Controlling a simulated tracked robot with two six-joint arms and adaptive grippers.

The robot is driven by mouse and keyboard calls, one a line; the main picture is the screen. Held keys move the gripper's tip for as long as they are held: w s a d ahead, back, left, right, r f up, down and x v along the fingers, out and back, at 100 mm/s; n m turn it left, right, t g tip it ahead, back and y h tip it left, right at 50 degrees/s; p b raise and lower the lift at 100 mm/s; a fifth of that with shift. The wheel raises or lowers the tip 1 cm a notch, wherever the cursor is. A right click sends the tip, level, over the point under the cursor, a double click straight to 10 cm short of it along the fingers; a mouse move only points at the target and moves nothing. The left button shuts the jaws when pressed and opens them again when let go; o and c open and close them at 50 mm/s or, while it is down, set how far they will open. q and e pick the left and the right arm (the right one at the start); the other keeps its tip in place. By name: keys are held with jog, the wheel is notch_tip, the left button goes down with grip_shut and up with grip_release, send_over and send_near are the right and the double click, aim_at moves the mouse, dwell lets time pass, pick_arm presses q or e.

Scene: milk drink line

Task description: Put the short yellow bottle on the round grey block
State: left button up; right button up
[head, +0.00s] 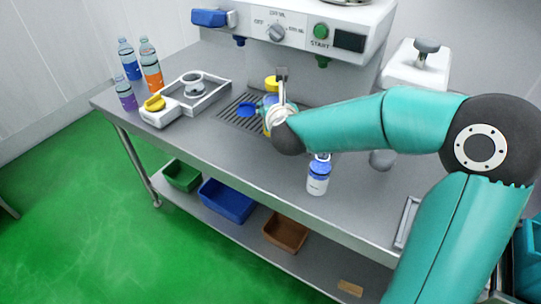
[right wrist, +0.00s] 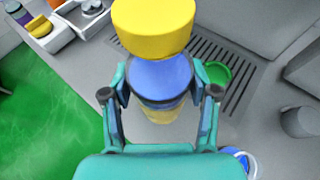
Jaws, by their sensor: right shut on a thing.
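My right gripper (head: 275,105) is shut on a bottle with a yellow cap (head: 272,82). In the right wrist view the gripper (right wrist: 160,105) has its fingers on either side of the bottle's blue upper part, below the big yellow cap (right wrist: 153,27); a yellowish lower part shows beneath. The bottle looks about upright near the slotted drip grate; whether its base touches anything is hidden. The round grey block (head: 382,160) stands on the table to the right, partly behind my right arm. It also shows in the right wrist view (right wrist: 298,123), empty on top. My left gripper is out of view.
A white bottle with a blue cap (head: 318,176) stands near the table's front edge. The machine (head: 290,30) is behind. Several bottles (head: 150,65) and a tray unit (head: 190,100) are at left. Bare table lies between the grate (head: 232,118) and the block.

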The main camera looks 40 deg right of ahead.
notch_tip(320, 180, down, 15)
jog(key=shift+w+a+f, duration=0.1)
jog(key=shift+a, duration=0.05)
dwell(0.4)
jog(key=shift+f, duration=0.1)
jog(key=o, duration=1.4)
